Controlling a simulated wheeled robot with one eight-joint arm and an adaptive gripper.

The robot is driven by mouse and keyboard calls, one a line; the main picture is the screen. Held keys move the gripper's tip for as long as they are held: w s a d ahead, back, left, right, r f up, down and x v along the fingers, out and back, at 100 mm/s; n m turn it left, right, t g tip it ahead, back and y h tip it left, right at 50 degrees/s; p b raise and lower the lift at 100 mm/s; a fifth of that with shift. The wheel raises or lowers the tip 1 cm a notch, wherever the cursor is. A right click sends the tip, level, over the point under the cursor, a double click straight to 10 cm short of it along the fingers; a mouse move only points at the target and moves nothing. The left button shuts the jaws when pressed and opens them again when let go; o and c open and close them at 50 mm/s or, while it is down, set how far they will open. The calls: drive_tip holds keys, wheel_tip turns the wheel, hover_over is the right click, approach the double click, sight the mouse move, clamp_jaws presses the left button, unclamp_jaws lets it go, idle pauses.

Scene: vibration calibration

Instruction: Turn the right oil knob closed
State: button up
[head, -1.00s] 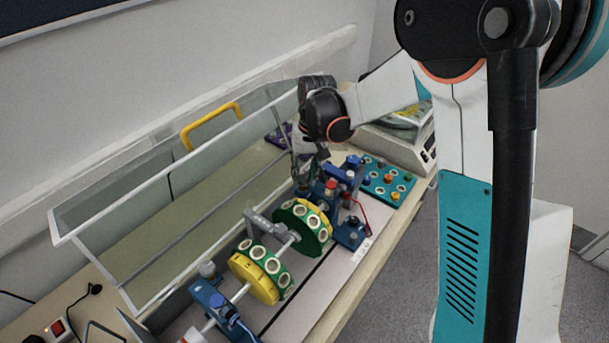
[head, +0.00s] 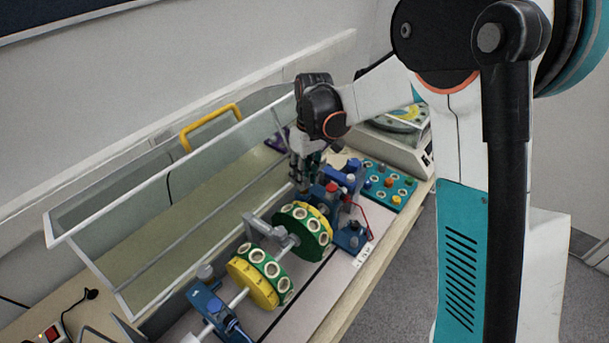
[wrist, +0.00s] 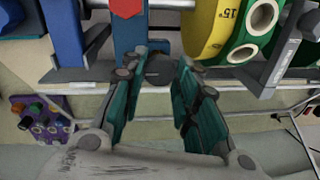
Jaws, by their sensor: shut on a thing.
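The right oil knob looks to be the small dark round knob (wrist: 159,69) on the blue bearing stand (wrist: 128,40), seen between my fingertips in the wrist view. My gripper (wrist: 158,78) is shut on it, one teal-padded finger on each side. In the head view my gripper (head: 302,188) points down at the far bearing stand, just behind the yellow and green wheel (head: 303,230). The knob is hidden there by my fingers.
A clear-walled cover with a yellow handle (head: 209,122) stands open along the left. A second wheel (head: 258,278) sits nearer on the shaft. A teal board of knobs (head: 388,187) and a white scale (head: 400,145) lie to the right.

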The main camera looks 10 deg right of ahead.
idle(0.4)
drive_tip(key=o, duration=1.1)
drive_tip(key=r, duration=0.8)
drive_tip(key=d+r, duration=0.1)
drive_tip(key=r, duration=0.3)
drive_tip(key=shift+w, duration=0.4)
drive_tip(key=shift+d, duration=0.1)
